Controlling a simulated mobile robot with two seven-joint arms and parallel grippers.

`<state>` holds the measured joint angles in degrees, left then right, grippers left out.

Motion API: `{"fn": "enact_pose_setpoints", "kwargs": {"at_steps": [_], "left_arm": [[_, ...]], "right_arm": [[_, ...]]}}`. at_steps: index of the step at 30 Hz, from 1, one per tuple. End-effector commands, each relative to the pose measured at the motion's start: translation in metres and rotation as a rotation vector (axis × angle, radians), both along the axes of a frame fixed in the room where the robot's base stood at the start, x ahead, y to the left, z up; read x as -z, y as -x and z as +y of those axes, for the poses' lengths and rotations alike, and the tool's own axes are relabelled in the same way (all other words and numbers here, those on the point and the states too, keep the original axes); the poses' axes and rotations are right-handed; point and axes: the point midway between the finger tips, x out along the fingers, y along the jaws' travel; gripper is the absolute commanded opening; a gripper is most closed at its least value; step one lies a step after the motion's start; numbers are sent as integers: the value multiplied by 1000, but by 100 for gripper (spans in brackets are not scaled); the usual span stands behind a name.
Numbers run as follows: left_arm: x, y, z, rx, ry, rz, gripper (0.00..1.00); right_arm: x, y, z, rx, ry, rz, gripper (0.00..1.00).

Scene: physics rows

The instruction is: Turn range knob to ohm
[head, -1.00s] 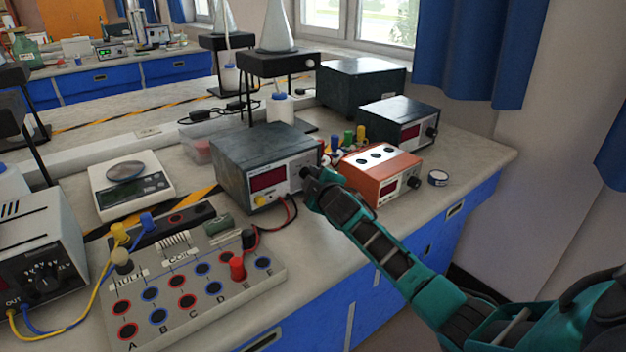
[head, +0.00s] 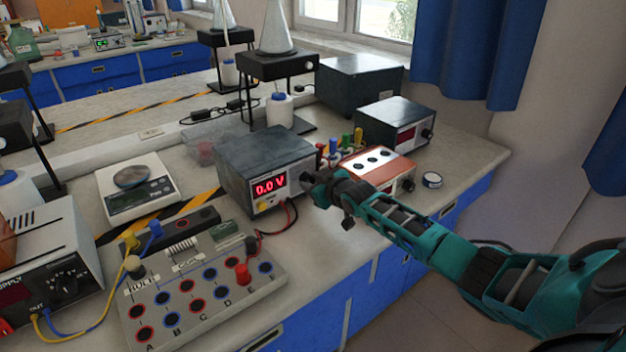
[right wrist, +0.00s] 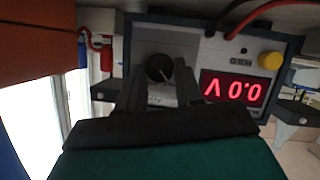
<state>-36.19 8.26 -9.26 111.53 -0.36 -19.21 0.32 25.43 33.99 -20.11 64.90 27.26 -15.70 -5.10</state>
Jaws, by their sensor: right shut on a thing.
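The meter (head: 262,153) is a dark grey box with a light front panel on the bench. Its red display (head: 270,186) is lit and reads 0.0 V. The range knob (right wrist: 158,66) is round and black and sits beside the display; in the right wrist view the panel appears upside down. My right gripper (head: 307,181) is at the panel's right side and is shut on the knob, with a finger on each side of it in the wrist view. In the head view the gripper hides most of the knob, and its pointer marks are unreadable. My left gripper is out of view.
A yellow knob or button (right wrist: 270,60) and red and black leads are on the same panel. An orange instrument (head: 372,165) stands close by on the right, partly behind my arm. A circuit board box (head: 205,290) lies in front, and a scale (head: 150,205) stands left.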

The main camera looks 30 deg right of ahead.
Motion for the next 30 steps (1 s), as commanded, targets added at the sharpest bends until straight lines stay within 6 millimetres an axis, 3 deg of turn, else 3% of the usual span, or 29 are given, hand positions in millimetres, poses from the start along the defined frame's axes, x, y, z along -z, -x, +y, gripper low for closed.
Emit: {"fn": "enact_pose_setpoints", "kwargs": {"at_steps": [12, 21, 30], "left_arm": [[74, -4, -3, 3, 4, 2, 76], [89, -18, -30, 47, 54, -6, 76], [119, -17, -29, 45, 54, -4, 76]], "right_arm": [[10, -1, -7, 1, -392, 26, 5], [10, -1, -8, 0, -677, 50, 5], [6, -1, -10, 0, -904, 69, 5]]}}
